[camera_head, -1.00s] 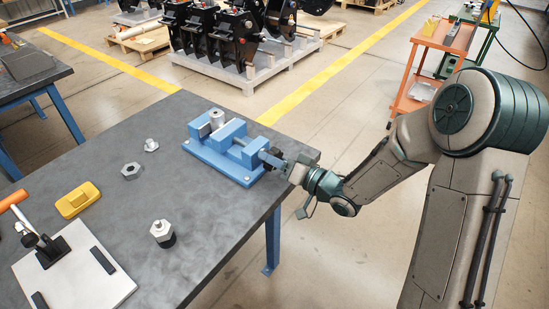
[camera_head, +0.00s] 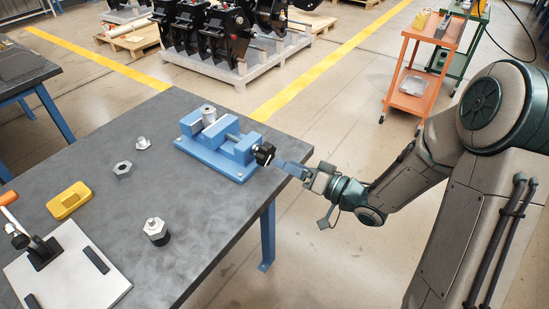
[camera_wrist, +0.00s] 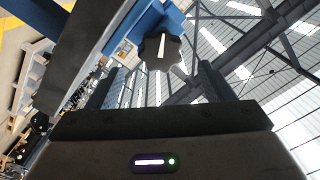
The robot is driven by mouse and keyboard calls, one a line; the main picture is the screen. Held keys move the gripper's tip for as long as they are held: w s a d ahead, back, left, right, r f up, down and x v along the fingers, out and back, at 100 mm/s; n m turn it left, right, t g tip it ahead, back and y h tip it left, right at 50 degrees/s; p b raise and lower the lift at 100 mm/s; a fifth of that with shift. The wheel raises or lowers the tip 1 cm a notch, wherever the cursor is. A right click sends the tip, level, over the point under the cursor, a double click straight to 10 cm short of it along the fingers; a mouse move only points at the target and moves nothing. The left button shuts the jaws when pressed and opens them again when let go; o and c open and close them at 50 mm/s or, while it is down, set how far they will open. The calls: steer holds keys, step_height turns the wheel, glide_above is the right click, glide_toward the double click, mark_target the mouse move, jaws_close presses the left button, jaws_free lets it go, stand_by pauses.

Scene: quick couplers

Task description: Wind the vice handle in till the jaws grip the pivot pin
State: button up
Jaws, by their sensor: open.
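The blue vice (camera_head: 215,148) stands near the right edge of the dark bench. The pivot pin (camera_head: 209,115), a grey cylinder, stands upright between its jaws; whether both jaws touch it I cannot tell. The black vice handle (camera_head: 264,154) sticks out at the vice's right end, and shows in the wrist view as a dark lobed knob (camera_wrist: 161,48) with a pale line on it. My gripper (camera_head: 280,163) is open, just right of the handle and apart from it. In the wrist view the knob lies ahead, between the fingers.
On the bench lie a hex nut (camera_head: 122,169), a small flanged fitting (camera_head: 143,143), a yellow block (camera_head: 69,200) and a hex coupler (camera_head: 156,231). A white plate with an orange-handled clamp (camera_head: 40,250) is at lower left. An orange cart (camera_head: 415,75) stands beyond my arm.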

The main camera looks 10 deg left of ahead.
steer(key=v, duration=0.6)
steer(key=shift+d, duration=0.2)
steer(key=w+d+t+h+p, duration=0.1)
steer(key=w+d+t+h, duration=0.2)
steer(key=w+d+h, duration=0.45)
steer(key=s+d+r+m+h+p, duration=0.2)
steer(key=s+d+r+m+h, duration=0.15)
steer(key=d+h, duration=0.45)
steer(key=s+r+g, duration=0.3)
steer(key=s, duration=0.6)
steer(key=s+r+m+g+h+p, duration=0.1)
steer(key=s+r+g, duration=0.2)
steer(key=s, duration=0.6)
steer(key=shift+d+g, duration=0.3)
steer(key=shift+g, duration=0.3)
steer(key=shift+w+f+m, duration=0.1)
steer(key=shift+m, duration=0.15)
